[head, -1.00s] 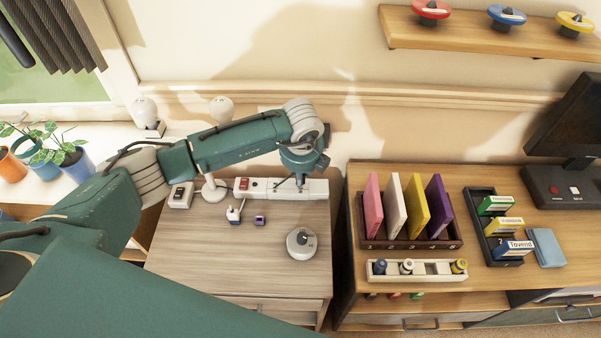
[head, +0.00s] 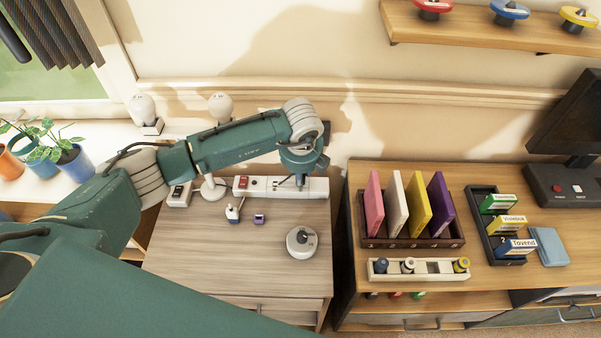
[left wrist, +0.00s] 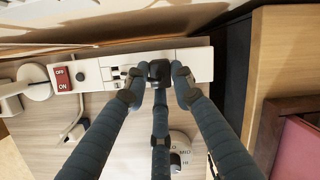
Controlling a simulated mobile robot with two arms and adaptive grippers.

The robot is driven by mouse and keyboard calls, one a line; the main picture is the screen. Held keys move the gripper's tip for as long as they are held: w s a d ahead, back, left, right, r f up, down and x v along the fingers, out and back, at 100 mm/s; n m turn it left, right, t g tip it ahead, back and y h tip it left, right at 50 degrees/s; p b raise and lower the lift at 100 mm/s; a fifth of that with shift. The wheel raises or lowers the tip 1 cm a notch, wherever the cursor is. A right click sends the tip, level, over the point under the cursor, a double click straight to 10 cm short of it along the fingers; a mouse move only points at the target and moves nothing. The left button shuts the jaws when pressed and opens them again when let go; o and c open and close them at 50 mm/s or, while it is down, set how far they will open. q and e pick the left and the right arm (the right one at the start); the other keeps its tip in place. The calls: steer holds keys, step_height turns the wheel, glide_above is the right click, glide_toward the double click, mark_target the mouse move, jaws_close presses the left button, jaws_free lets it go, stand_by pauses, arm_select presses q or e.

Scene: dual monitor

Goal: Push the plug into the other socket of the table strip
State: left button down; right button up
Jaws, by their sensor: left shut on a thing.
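The white table strip (head: 320,187) lies along the back of the small wooden table, with a red switch (head: 242,182) at its left end. The strip (left wrist: 202,64) and its OFF/ON switch (left wrist: 62,78) also show in the left wrist view, with a socket area just left of the fingers. My left gripper (head: 300,185) points down at the strip right of its middle. My right gripper is not in view.
A round white dial unit (head: 301,242) stands at the table's front right. The table's front is clear.

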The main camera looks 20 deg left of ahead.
arm_select(q)
steer(key=shift+f+b, duration=0.7)
steer(key=shift+f, duration=0.15)
steer(key=c, duration=1.4)
jaws_free()
steer(key=shift+r, duration=0.1)
steer(key=v, duration=1.1)
steer(key=shift+s+r, duration=0.15)
steer(key=shift+r, duration=0.2)
